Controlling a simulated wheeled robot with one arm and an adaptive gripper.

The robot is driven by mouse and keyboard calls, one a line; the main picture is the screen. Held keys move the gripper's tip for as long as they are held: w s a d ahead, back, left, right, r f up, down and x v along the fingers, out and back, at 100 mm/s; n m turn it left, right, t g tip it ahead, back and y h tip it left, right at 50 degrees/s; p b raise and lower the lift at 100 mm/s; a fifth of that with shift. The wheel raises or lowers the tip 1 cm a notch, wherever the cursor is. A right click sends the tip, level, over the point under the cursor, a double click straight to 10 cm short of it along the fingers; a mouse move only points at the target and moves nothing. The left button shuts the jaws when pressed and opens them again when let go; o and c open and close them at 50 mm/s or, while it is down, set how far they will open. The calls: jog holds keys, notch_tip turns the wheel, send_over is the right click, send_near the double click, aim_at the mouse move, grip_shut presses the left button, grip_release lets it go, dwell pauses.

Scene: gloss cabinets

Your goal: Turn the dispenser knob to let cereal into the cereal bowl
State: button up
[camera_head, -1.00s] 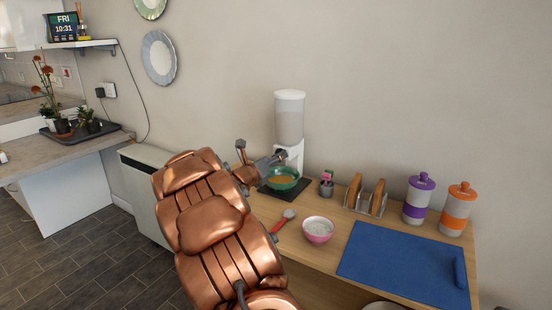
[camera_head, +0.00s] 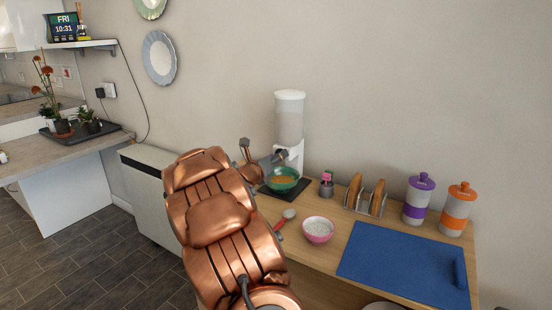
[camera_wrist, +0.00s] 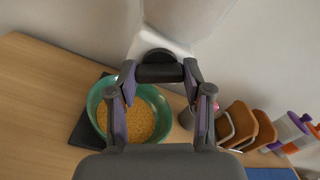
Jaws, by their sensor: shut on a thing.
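The white cereal dispenser (camera_head: 290,120) with a clear hopper stands against the wall. Its dark knob (camera_wrist: 160,74) is on the front, between my fingertips in the wrist view. My gripper (camera_wrist: 161,76) is shut on the knob; in the head view my gripper (camera_head: 272,160) reaches it from the left. The green cereal bowl (camera_head: 283,187) stands upright on a dark mat below the knob. The cereal bowl (camera_wrist: 98,97) holds golden cereal (camera_wrist: 140,121) in the wrist view. My palm and fingers hide part of the bowl there.
A pink bowl (camera_head: 318,238) with white contents and a red-handled spoon (camera_head: 288,214) lie in front. A toast rack (camera_head: 375,206), purple-lidded canister (camera_head: 418,205), orange-lidded canister (camera_head: 457,215) and blue mat (camera_head: 400,262) are to the right.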

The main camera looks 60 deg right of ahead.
jog(key=shift+c, duration=0.8)
jog(key=shift+f+b, duration=0.1)
jog(key=shift+b, duration=0.3)
jog(key=shift+m+b, duration=11.8)
jog(key=shift+b, duration=0.8)
